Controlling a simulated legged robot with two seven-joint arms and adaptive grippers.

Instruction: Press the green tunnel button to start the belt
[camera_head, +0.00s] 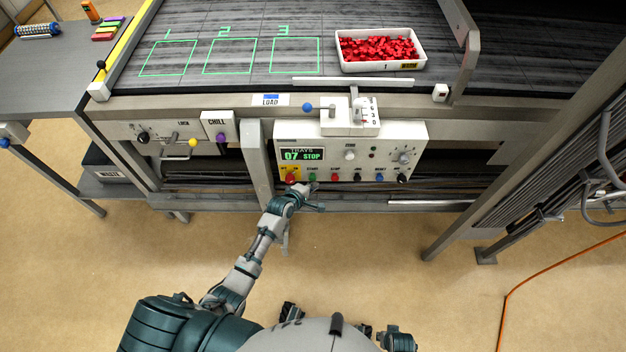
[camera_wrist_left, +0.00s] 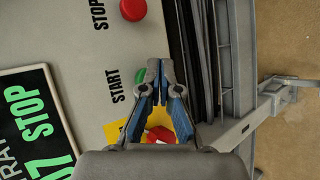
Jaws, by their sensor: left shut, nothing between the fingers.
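The green button (camera_wrist_left: 140,75) beside the START label sits on the white control panel (camera_head: 350,137). In the wrist view it is partly covered by the tip of my left gripper (camera_wrist_left: 160,72). In the head view the green button (camera_head: 312,177) is in the panel's lower row, just above my left gripper (camera_head: 309,187). The left fingers are together and empty, with their tips at the button; I cannot tell whether they touch it. The panel display (camera_head: 301,155) reads TRAYS 07 STOP.
A red mushroom button (camera_head: 291,179) on a yellow plate is left of the green one, and a red STOP button (camera_wrist_left: 133,9) on its other side. A white tray of red pieces (camera_head: 345,65) stands on the belt (camera_head: 200,20). A grey post (camera_head: 258,160) is left of the panel.

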